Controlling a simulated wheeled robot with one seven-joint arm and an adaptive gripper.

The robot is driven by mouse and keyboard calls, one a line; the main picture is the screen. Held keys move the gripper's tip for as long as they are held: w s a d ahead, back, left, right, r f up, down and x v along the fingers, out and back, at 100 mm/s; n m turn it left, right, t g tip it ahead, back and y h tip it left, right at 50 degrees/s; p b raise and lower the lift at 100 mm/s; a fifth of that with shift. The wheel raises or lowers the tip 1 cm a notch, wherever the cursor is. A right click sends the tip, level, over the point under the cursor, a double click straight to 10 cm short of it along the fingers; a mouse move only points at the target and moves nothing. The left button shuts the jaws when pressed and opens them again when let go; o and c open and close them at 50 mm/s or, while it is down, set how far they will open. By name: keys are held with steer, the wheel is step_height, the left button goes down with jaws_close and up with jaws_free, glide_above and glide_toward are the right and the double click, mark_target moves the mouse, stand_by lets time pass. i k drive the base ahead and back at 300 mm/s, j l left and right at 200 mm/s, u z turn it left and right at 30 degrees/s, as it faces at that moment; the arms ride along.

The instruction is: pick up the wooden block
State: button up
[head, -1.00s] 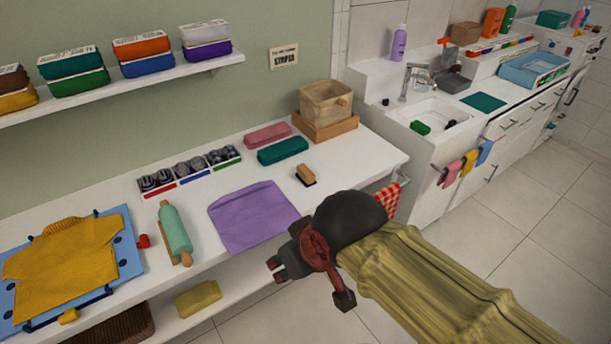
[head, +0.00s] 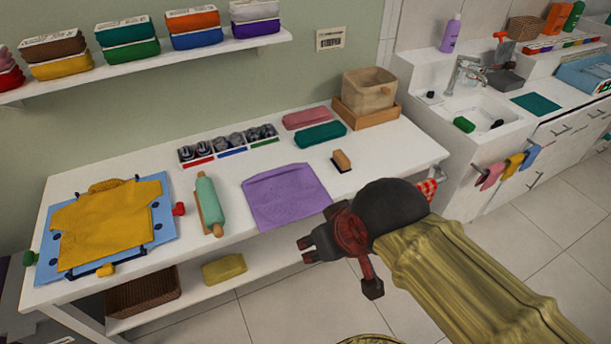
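A small tan wooden block (head: 342,158) with a dark underside stands on the white table, right of the purple cloth and in front of the green case. It is the likeliest match for the wooden block. My gripper (head: 305,250) is in front of the table's front edge, below and left of the block in the picture. Its two dark fingers point left and are apart, with nothing seen between them. The gripper is clear of the block.
The white table (head: 225,245) also holds a purple cloth (head: 285,195), a green rolling pin (head: 207,203), a yellow shirt on a blue board (head: 163,236), a green case (head: 320,134) and a wooden box (head: 368,90). A sink counter (head: 420,120) stands to the right.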

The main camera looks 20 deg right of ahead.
mark_target(341, 162)
steer(key=i+l+z, duration=0.25)
steer(key=i+l, duration=0.35)
steer(key=l, duration=0.15)
steer(key=i+l+z, duration=0.3)
steer(key=i+l, duration=0.3)
